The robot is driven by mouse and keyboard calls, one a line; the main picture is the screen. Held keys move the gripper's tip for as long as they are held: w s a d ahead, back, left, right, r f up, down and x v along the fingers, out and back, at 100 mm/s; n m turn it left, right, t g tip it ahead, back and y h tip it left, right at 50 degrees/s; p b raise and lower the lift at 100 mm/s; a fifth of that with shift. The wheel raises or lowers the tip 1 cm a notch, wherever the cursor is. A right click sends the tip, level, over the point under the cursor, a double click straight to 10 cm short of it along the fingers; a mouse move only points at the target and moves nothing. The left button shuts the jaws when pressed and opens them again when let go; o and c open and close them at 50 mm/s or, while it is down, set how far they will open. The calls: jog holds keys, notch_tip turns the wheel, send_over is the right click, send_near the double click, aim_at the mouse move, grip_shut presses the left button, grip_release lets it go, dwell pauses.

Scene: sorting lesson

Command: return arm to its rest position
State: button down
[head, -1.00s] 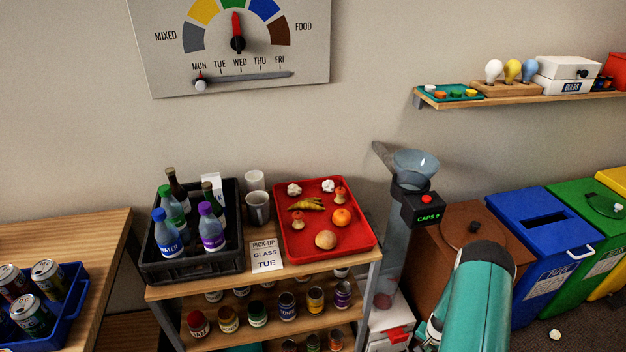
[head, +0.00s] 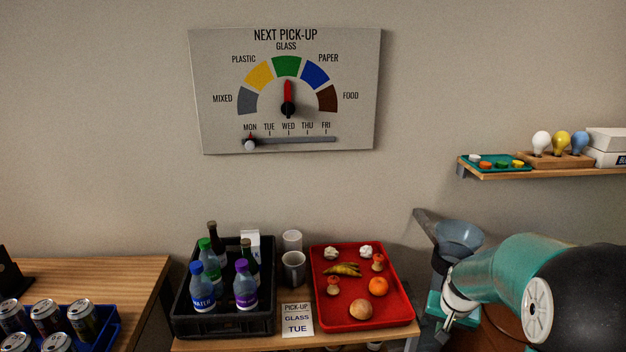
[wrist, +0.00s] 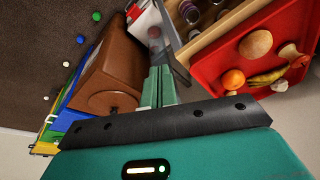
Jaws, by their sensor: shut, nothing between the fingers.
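My gripper (wrist: 158,86) shows in the wrist view as two pale green fingers side by side, closed with nothing between them. In the head view my teal arm reaches in from the right edge and bends down beside the shelf unit. The gripper end there is small and partly hidden by the arm. In the wrist view the fingers point toward the gap between the brown bin (wrist: 112,75) and the shelf unit with the red tray (wrist: 254,90).
A red tray (head: 330,312) of food scraps and a black crate (head: 224,327) of bottles stand on the shelf unit. A wall shelf (head: 520,172) holds bulbs. A pick-up board (head: 215,125) hangs on the wall.

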jog(key=s+a+r+n+t, duration=0.1)
jog(key=s+a+r, duration=0.3)
jog(key=r, duration=0.2)
jog(key=s+a+r+n, duration=0.1)
jog(key=s+a+r, duration=0.4)
jog(key=r, duration=0.2)
jog(key=s+a+r+n, duration=0.1)
jog(key=s+a+r, duration=0.1)
jog(key=s, duration=0.4)
jog(key=s+a+r+n+t, duration=0.1)
jog(key=s+a+r, duration=0.2)
jog(key=s, duration=0.4)
jog(key=shift+s+a+n+y, duration=0.3)
jog(key=shift+a+n, duration=0.1)
jog(key=shift+a, duration=0.1)
